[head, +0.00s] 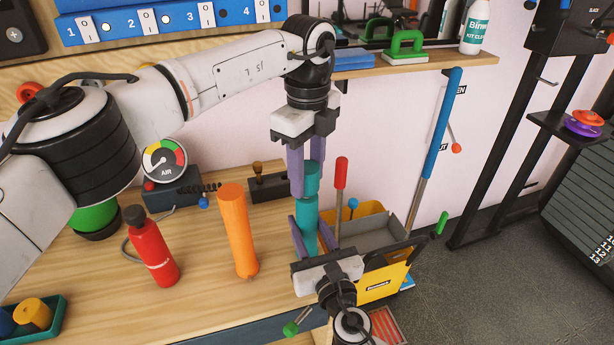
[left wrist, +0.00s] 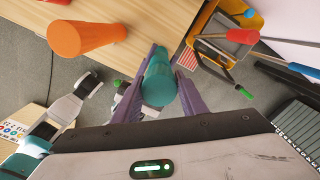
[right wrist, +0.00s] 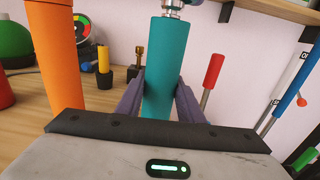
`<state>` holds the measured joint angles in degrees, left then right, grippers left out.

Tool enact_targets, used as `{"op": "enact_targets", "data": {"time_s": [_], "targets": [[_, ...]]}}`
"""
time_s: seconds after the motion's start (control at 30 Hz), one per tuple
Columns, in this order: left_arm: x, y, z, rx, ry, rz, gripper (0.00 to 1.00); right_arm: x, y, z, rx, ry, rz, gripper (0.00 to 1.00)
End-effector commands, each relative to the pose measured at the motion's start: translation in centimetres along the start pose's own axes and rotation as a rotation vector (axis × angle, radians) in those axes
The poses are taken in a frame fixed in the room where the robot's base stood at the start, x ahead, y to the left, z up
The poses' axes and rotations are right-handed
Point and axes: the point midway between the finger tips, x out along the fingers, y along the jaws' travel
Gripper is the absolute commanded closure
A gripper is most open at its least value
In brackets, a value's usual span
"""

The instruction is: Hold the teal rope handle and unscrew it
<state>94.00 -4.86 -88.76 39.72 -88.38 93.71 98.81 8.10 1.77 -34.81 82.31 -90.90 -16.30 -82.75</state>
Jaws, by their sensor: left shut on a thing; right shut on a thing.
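The teal rope handle (head: 306,215) stands roughly upright at the right end of the wooden bench, in two teal sections. A silver metal piece (right wrist: 173,8) shows at the top of the lower section in the right wrist view. My left gripper (head: 306,172) comes down from above, shut on the upper section (head: 312,178); its teal end also shows between the fingers in the left wrist view (left wrist: 160,82). My right gripper (head: 310,240) is lower, shut on the lower section (right wrist: 171,70) from the near side. The handle's lower end is partly hidden by the right gripper.
An orange handle (head: 238,230) stands left of the teal one, and a red bottle (head: 151,248) stands farther left. A yellow and grey bin (head: 385,235) with a red-handled tool (head: 340,185) is close on the right. A shelf (head: 410,62) hangs behind.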

Motion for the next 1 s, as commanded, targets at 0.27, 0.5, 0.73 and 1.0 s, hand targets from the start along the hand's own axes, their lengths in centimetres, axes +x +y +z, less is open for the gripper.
{"op": "enact_targets", "data": {"time_s": [0.27, 0.5, 0.73, 1.0], "targets": [[-0.5, 0.0, 0.0, 0.000, 0.000, 0.001, 0.89, 0.0, 0.0, -0.1, 0.001, 0.002, 0.000, 1.00], [-0.7, 0.0, 0.0, 0.000, 0.000, 0.000, 0.89, 0.0, 0.0, -0.1, 0.001, 0.002, 0.000, 1.00], [-3.0, 0.0, 0.0, -0.001, 0.000, -0.001, 0.89, 0.0, 0.0, -0.1, 0.001, 0.002, 0.000, 1.00], [-4.5, 0.0, 0.0, 0.000, 0.001, 0.002, 0.89, 0.0, 0.0, -0.1, 0.001, 0.002, 0.000, 1.00]]}}
